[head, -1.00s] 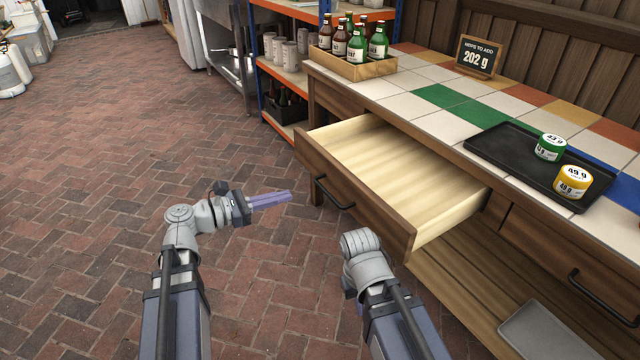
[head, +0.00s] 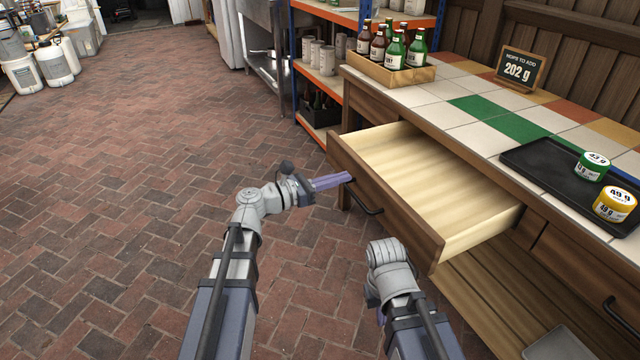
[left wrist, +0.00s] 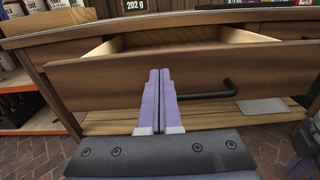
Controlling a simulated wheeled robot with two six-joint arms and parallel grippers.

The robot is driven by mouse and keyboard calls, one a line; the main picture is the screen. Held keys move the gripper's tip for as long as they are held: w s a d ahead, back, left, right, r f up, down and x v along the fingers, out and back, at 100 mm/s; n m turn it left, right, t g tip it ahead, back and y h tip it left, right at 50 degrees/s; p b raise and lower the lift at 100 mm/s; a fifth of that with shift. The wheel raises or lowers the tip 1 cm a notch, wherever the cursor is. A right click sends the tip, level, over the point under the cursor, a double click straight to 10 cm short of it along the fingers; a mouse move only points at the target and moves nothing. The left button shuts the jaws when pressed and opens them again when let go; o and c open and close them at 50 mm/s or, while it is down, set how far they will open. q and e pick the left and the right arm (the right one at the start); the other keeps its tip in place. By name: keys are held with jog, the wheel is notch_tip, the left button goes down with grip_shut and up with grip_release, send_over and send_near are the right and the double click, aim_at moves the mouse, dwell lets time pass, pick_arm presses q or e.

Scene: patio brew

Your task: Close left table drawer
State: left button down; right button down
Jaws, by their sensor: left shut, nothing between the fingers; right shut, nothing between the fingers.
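The left table drawer (head: 430,172) stands pulled out and empty, with pale wood inside. Its brown front (head: 388,205) carries a black bar handle (head: 362,197), which also shows in the left wrist view (left wrist: 212,94). My left gripper (head: 349,177) is shut and empty, its purple fingers pointing at the drawer front just left of the handle. In the left wrist view its fingertips (left wrist: 160,72) overlap the drawer front; I cannot tell whether they touch it. My right gripper (head: 381,317) is low in front of the table, mostly hidden behind its own arm.
A tiled tabletop (head: 455,100) holds a bottle crate (head: 385,72), a sign (head: 519,69) and a black tray (head: 545,160) with two labelled tins. A closed drawer with a black handle (head: 622,315) is at right. Open brick floor (head: 130,190) lies to the left.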

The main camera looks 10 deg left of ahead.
aim_at(360, 172)
pick_arm(q)
jog(key=shift+x, duration=1.55)
jog(key=x, duration=2.7)
jog(key=shift+w+d, duration=0.15)
pick_arm(e)
jog(key=shift+a, duration=0.1)
pick_arm(q)
jog(key=shift+w, duration=0.15)
jog(key=shift+s, duration=0.3)
jog(key=v, duration=1.4)
jog(key=shift+s+a+f, duration=0.1)
jog(key=shift+a, duration=0.1)
pick_arm(e)
jog(key=shift+a, duration=0.55)
